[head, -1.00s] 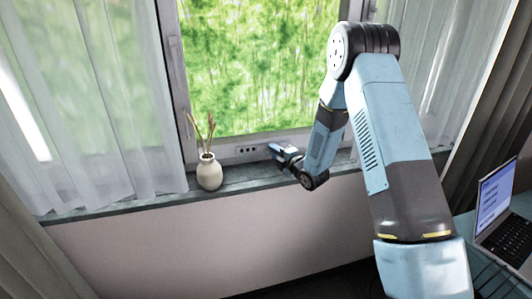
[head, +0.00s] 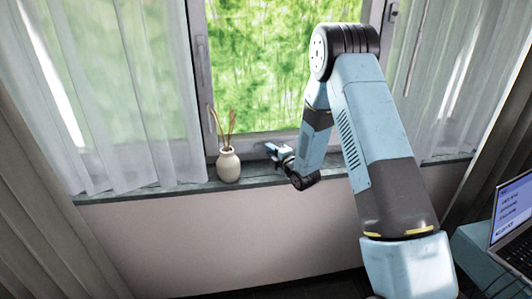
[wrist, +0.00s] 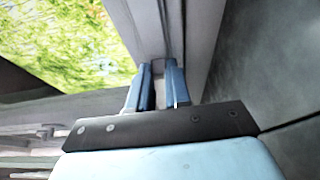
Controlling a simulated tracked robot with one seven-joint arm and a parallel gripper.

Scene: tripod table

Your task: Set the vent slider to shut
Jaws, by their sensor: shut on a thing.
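The vent slider sits on the window's lower frame (head: 248,146). Its grip is hidden at my fingers, and I cannot make out its marks. My gripper (head: 271,149) is at that frame, to the right of the white vase. In the wrist view, my gripper's two blue fingers (wrist: 158,80) are a short way apart against the grey frame. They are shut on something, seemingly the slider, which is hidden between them.
The white vase (head: 228,166) with dry stalks stands on the sill (head: 190,188), close to the left of my gripper. Sheer curtains (head: 130,90) hang at both sides. A laptop (head: 512,225) is at the right on a teal table (head: 474,252).

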